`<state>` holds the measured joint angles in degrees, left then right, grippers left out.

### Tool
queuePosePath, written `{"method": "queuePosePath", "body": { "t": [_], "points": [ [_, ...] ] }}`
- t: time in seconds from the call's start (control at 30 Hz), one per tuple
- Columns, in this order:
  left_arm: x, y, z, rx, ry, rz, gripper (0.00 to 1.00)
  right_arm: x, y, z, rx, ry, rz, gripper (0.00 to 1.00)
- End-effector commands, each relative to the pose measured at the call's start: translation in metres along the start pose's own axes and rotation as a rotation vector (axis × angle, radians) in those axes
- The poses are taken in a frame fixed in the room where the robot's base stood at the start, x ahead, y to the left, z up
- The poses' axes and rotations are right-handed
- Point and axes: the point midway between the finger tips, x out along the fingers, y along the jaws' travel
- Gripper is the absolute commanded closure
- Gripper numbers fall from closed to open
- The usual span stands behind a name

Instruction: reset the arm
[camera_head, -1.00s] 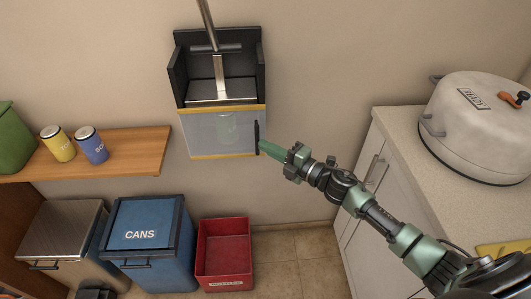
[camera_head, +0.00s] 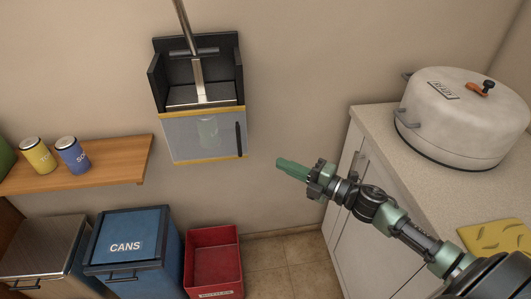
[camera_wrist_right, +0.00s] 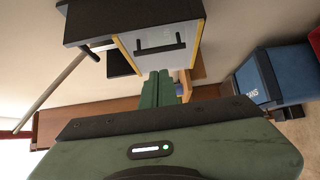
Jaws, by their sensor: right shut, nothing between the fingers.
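My right gripper (camera_head: 281,165) is shut and empty in the head view. Its green fingers point left, in open air to the right of the wall-mounted crusher box (camera_head: 158,78). The box has a clear front door (camera_head: 180,137) with yellow edges and a dark upright handle (camera_head: 238,139). A metal lever (camera_head: 184,22) rises from the box. In the right wrist view, the closed green fingers (camera_wrist_right: 156,88) are in front of the door (camera_wrist_right: 150,42) and its dark handle (camera_wrist_right: 160,49). My left gripper is not in view.
A counter (camera_head: 375,115) with a large lidded pot (camera_head: 460,125) and a yellow patterned mat (camera_head: 492,235) is at right. A wooden shelf (camera_head: 120,160) holds a yellow can (camera_head: 38,156) and a blue can (camera_head: 72,156). Below stand a blue CANS bin (camera_head: 150,255) and red bin (camera_head: 198,260).

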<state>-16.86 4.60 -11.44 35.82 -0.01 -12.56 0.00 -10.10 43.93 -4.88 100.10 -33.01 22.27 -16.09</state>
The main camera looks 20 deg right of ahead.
Motion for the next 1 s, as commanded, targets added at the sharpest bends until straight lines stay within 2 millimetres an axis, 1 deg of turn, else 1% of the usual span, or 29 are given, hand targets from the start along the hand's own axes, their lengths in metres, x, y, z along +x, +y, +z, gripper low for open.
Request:
{"method": "queuePosePath", "body": {
  "t": [0.1, 0.27, 0.37, 0.47, 0.57, 0.6, 0.67, 0.7, 0.77, 0.8, 0.9, 1.0],
  "points": [
    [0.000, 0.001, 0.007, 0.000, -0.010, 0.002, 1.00, -0.003, 0.001, 0.001, -0.001, 0.000, 0.000, 1.00],
    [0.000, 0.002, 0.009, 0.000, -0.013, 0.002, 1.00, -0.002, -0.001, 0.000, 0.034, -0.034, 0.004, 1.00],
    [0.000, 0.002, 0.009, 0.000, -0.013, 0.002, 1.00, -0.001, -0.005, -0.001, 0.129, -0.130, 0.010, 1.00],
    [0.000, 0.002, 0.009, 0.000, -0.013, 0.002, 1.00, -0.004, -0.015, -0.001, 0.283, -0.275, 0.006, 1.00],
    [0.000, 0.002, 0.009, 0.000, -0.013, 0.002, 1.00, -0.016, -0.033, -0.005, 0.466, -0.439, -0.021, 1.00],
    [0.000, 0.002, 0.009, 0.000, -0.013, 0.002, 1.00, -0.022, -0.042, -0.008, 0.545, -0.507, -0.038, 1.00],
    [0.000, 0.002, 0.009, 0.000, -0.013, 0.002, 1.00, -0.035, -0.057, -0.017, 0.672, -0.612, -0.074, 1.00],
    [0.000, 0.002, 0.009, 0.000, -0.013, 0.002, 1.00, -0.046, -0.069, -0.025, 0.762, -0.686, -0.106, 1.00],
    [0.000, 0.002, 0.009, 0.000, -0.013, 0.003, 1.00, -0.063, -0.087, -0.042, 0.895, -0.791, -0.164, 1.00],
    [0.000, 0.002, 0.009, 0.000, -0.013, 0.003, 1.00, -0.074, -0.097, -0.054, 0.973, -0.853, -0.203, 1.00],
    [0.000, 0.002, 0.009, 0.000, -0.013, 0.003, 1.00, -0.099, -0.116, -0.084, 1.123, -0.970, -0.297, 1.00],
    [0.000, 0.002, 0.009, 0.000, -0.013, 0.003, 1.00, -0.119, -0.128, -0.111, 1.234, -1.055, -0.383, 1.00]
  ]
}}
